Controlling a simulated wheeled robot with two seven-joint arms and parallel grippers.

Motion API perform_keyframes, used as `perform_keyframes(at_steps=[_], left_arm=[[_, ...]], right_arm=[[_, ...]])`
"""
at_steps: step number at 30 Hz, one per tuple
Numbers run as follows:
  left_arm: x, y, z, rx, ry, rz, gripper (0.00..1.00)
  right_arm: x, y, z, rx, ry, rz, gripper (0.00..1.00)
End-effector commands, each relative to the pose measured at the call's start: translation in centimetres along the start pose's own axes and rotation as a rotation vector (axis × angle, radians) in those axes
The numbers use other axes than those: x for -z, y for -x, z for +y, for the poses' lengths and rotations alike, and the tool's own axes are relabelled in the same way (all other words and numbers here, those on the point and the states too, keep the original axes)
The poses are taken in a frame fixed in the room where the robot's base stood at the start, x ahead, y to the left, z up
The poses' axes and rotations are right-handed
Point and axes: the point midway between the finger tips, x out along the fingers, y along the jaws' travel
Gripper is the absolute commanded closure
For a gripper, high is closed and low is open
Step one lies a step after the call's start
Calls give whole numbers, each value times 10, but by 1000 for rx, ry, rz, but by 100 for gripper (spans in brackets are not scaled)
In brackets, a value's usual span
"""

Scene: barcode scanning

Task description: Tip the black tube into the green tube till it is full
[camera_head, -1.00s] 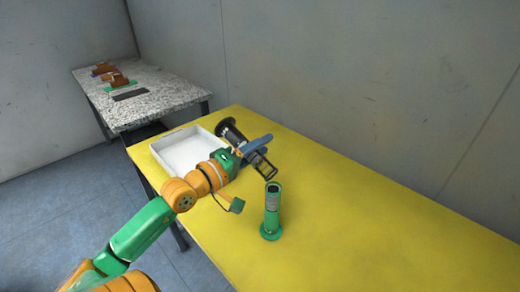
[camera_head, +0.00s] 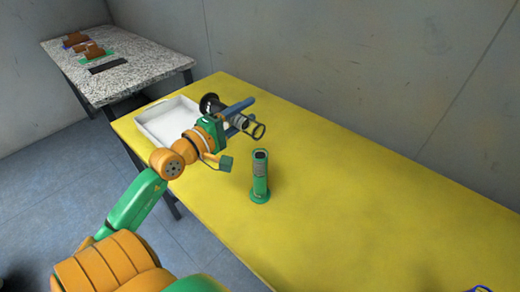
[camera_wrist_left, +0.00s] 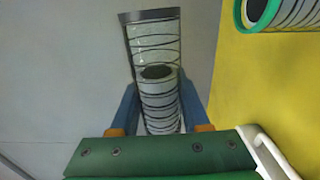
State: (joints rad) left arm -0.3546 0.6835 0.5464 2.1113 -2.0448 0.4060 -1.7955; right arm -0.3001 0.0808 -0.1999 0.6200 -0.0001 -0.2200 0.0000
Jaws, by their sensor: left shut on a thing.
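The black tube (camera_head: 212,104), a clear cylinder with black bands and a wide black base, is in my left gripper (camera_head: 246,116). It lies tilted, nearly level, with its open end to the right, above and apart from the green tube's top. The green tube (camera_head: 260,180) stands upright on the yellow table, its dark mouth facing up. In the left wrist view the blue fingers hold the banded black tube (camera_wrist_left: 155,42), with a dark-topped banded piece inside it. The green tube's rim (camera_wrist_left: 241,12) shows at the upper right there.
A white tray (camera_head: 150,133) lies on the yellow table (camera_head: 340,180), behind my left wrist. A speckled table (camera_head: 140,68) with small items stands at the far left. The table's right part is mostly clear. A blue thing (camera_head: 480,289) is cut off at the bottom right.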

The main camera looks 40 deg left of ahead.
Motion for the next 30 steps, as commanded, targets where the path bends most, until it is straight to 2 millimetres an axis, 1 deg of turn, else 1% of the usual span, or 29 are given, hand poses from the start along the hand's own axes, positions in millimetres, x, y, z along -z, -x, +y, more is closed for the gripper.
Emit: perform_keyframes(at_steps=[4, 5, 6, 8, 12, 14, 17, 20, 21, 24, 27, 30], left_arm=[[0, 0, 2, -1, 1, 0, 100], [0, 0, 6, 0, 16, -1, 100], [-1, 0, 13, 1, 51, -3, 100], [-1, 0, 17, 2, 107, -3, 100], [-2, 1, 15, -1, 194, -2, 100], [-1, 1, 19, -2, 252, -2, 100], [-1, 1, 28, -4, 410, -1, 100], [0, 0, 36, -4, 618, -1, 100], [6, 0, 40, -6, 752, 0, 100], [14, 0, 49, -7, 1042, -1, 100], [23, 0, 50, -6, 1311, -1, 100], [28, 1, 49, -6, 1472, -1, 100]], right_arm=[[0, 2, 0, 0, 0, 0, 50], [1, 8, 0, 0, 0, 0, 50], [2, 21, 0, 0, 0, 0, 50], [3, 33, 0, 0, 0, 0, 50], [4, 38, 0, 0, 0, 0, 50], [4, 44, 1, 0, 0, 0, 50], [5, 60, 1, 0, 0, 0, 50], [7, 73, 1, 0, 0, 0, 50], [7, 77, 1, 1, 0, 0, 50], [8, 91, 1, 1, 0, 0, 50], [9, 100, 1, 1, 0, 0, 50], [10, 104, 1, 1, 0, 0, 50]])
